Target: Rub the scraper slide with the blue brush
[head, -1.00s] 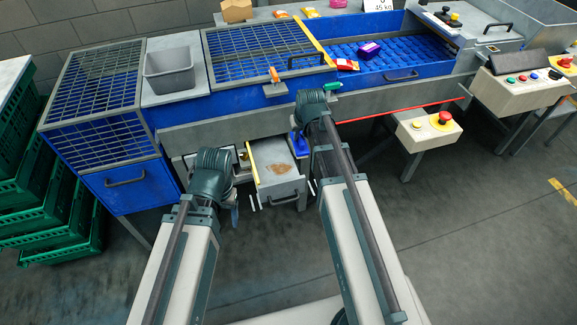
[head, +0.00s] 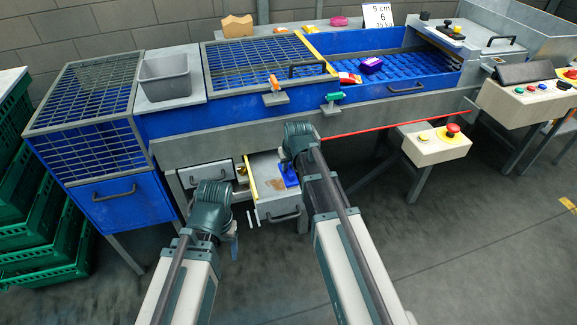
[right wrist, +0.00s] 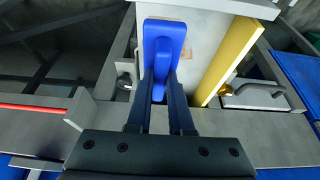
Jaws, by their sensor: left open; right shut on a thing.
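The scraper slide (head: 266,208) is a pale drawer-like tray with a yellow left edge, pulled out below the machine's front beam. A brown stain (head: 273,184) shows on its surface. My right gripper (right wrist: 163,98) is shut on the blue brush (right wrist: 163,45). In the head view the brush (head: 288,174) is over the right part of the slide, beside the stain; whether it touches is unclear. The slide also shows behind the brush in the right wrist view (right wrist: 205,28). My left gripper (head: 234,237) is open and empty, left of the slide, its fingers mostly hidden.
A closed drawer (head: 207,174) is left of the slide. The grey beam (head: 240,147) runs above both. A control box (head: 436,146) with a red button stands to the right. Green crates (head: 40,245) are stacked at the left. The floor at the right is clear.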

